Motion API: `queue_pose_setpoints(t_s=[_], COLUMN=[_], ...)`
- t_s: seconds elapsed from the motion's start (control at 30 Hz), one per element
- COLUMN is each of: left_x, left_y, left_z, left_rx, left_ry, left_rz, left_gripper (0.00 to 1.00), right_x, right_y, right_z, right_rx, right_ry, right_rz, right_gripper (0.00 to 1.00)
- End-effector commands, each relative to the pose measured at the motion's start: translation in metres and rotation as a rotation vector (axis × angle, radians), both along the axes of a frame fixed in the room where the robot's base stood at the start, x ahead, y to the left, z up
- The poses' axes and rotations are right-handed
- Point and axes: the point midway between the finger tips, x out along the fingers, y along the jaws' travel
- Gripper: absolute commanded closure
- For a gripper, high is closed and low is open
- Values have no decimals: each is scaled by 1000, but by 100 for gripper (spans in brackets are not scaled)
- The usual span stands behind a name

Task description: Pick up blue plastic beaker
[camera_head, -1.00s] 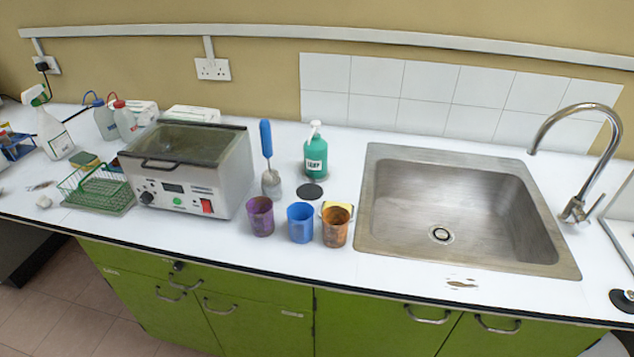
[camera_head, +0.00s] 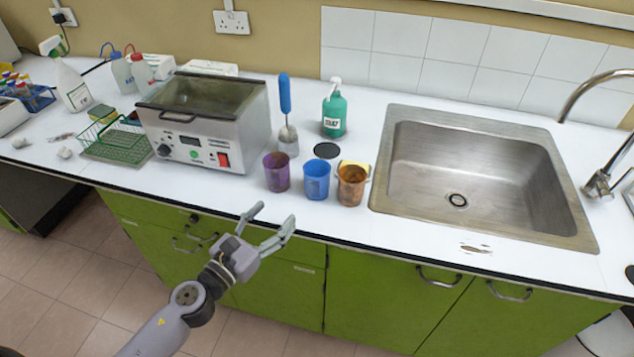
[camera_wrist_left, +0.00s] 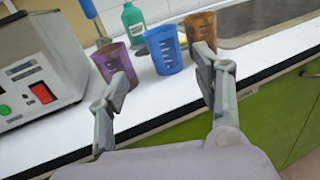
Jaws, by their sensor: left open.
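The blue plastic beaker (camera_head: 316,181) stands upright on the white worktop, between a purple beaker (camera_head: 277,173) on its left and an orange-brown beaker (camera_head: 351,186) on its right. My left gripper (camera_head: 273,221) is open and empty, in front of the worktop's front edge and short of the beakers. In the left wrist view the blue beaker (camera_wrist_left: 164,52) shows beyond and between the two open fingers (camera_wrist_left: 165,95), apart from them. The purple beaker (camera_wrist_left: 112,62) is partly behind the left finger there, and the orange-brown beaker (camera_wrist_left: 201,32) is above the right finger. My right gripper is not in view.
A water bath (camera_head: 205,130) stands left of the beakers, and a steel sink (camera_head: 480,165) is to the right. Behind are a green soap bottle (camera_head: 334,114), a blue-handled brush (camera_head: 286,105) and a black disc (camera_head: 327,150). A yellow sponge sits behind the orange-brown beaker.

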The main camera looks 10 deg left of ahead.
Motion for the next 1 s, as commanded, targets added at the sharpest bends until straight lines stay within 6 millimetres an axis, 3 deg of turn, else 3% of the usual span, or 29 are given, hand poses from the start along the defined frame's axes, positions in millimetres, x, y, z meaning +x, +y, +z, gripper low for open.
queue_pose_setpoints(t_s=[0.17, 0.5, 0.83, 1.0], left_x=[24, 92, 119, 142], left_y=[-9, -33, -42, -51], left_z=[8, 6, 4, 6], left_rx=[9, 4, 4, 1], left_ry=[-13, -9, -7, -7], left_rz=[-2, 0, -1, 0], left_gripper=[40, 40, 40, 40], right_x=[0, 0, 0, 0], right_y=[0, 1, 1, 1], right_z=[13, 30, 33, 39], right_rx=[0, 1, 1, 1], right_ry=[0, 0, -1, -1], right_rz=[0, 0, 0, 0], right_gripper=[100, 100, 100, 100])
